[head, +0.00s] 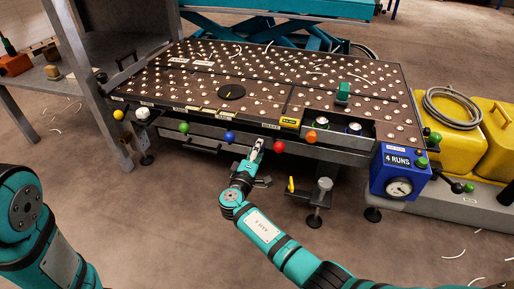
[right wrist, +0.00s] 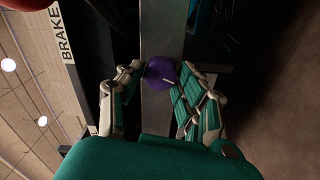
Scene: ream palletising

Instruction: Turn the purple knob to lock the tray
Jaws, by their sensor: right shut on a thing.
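The purple knob (right wrist: 161,73) sits on a grey bar in the right wrist view, with a small pale line on its face. My right gripper (right wrist: 160,76) has its fingers on both sides of the knob and is shut on it. In the head view my right gripper (head: 257,149) is at the front edge of the ball-studded table, near the BRAKE label (head: 271,126), and hides the knob. Which part is the tray I cannot tell for sure. My left arm shows at the lower left, with its gripper out of view.
Blue (head: 229,136), green (head: 184,127), red (head: 278,146) and orange (head: 311,136) knobs line the front edge. An open compartment (head: 338,131) holds cans. A blue gauge box (head: 399,173) is at the right corner. A clamp-like post (head: 320,196) stands right of my gripper.

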